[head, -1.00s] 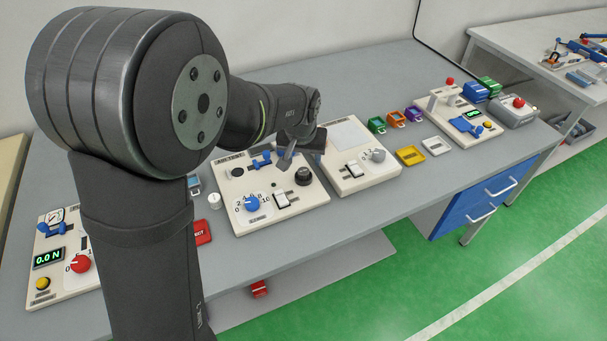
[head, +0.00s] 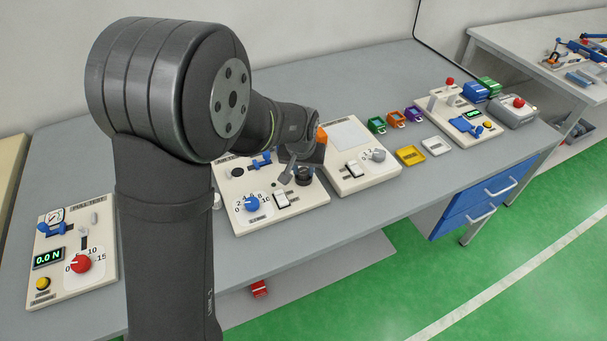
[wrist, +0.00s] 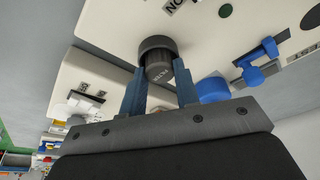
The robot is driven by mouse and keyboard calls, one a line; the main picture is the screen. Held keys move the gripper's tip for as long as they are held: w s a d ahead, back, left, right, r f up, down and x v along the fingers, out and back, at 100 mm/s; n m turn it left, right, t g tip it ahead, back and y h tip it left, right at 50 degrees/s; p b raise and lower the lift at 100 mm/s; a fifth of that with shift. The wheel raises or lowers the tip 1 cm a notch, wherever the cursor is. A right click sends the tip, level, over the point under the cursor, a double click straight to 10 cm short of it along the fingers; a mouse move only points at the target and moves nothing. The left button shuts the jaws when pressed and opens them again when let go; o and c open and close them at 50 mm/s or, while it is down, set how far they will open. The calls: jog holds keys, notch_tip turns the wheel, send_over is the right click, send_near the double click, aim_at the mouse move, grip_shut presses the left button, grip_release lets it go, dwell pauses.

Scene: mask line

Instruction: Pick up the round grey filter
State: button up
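The round grey filter, a dark short cylinder, sits on the white panel marked as a test station; it shows in the head view (head: 304,180), partly covered by my gripper. In the wrist view the filter (wrist: 157,62) is between and just beyond my fingertips, with small lettering on its side. My gripper (wrist: 160,75) is open, one finger on each side of the filter. Whether either finger touches it I cannot tell. In the head view my gripper (head: 295,168) is low over the panel, pointing down at the filter.
The panel (head: 238,222) also carries a blue dial (head: 253,204), a white rocker switch (head: 282,200) and a blue clamp (head: 261,161) close by. Another panel (head: 372,180) stands to the right. An orange part (head: 321,136) shows beside my wrist.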

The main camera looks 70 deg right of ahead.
aim_at(306, 174)
jog(key=shift+r, duration=0.45)
jog(key=r, duration=0.2)
jog(key=s+r, duration=0.1)
jog(key=r, duration=0.1)
jog(key=shift+a, duration=0.2)
jog(key=s+a+r, duration=0.5)
jog(key=s+r, duration=0.1)
jog(key=s, duration=0.4)
jog(key=w+a+f+n+t+y, duration=0.15)
jog(key=w+a+n, duration=0.75)
jog(key=w+a, duration=0.95)
jog(key=w+f, duration=0.2)
jog(key=w, duration=0.2)
jog(key=w+a+f, duration=0.1)
jog(key=w+f, duration=0.1)
jog(key=w, duration=0.1)
jog(key=w+f, duration=0.3)
jog(key=w, duration=0.1)
jog(key=shift+w+a, duration=0.2)
jog(key=shift+w, duration=0.15)
jog(key=shift+w+f+t, duration=0.1)
jog(key=shift+w+t, duration=0.05)
jog(key=shift+t, duration=0.1)
jog(key=shift+f, duration=1.95)
